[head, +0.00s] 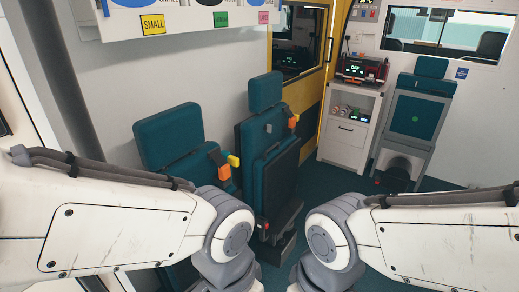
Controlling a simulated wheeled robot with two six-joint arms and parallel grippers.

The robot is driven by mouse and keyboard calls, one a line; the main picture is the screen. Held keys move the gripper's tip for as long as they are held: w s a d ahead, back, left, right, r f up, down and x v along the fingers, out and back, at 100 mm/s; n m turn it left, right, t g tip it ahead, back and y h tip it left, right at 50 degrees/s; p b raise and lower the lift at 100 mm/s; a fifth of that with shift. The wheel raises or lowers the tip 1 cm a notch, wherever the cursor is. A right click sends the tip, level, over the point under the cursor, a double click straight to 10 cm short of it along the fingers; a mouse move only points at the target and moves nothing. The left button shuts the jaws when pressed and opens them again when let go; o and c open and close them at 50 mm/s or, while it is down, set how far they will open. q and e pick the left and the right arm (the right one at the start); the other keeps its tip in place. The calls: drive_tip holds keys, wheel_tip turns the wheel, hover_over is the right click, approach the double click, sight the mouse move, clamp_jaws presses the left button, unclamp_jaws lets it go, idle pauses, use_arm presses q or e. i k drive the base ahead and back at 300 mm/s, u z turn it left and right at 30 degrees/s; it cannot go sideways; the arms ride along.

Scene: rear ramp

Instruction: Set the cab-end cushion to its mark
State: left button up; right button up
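Two teal seats stand along the left wall. The nearer one shows its backrest (168,135); its lower part is mostly hidden behind my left arm. The farther one has a headrest (265,91) and a dark cushion (275,180) folded up against its backrest. A third teal seat (415,117) at the back right has an upright panel with a small green dot. I cannot tell which cushion is the cab-end one, and no mark for it is clear. Both my arms reach in from the sides; their grippers are out of the picture.
A white cabinet (350,135) carries a red device (361,71) at the back. A yellow-framed door (300,50) stands behind the seats. A shelf with coloured labels (152,25) overhangs top left. Some dark floor (335,183) is free between the seats and cabinet.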

sight(275, 173)
drive_tip(key=z, duration=0.7)
drive_tip(key=i, duration=1.65)
drive_tip(key=u, duration=0.35)
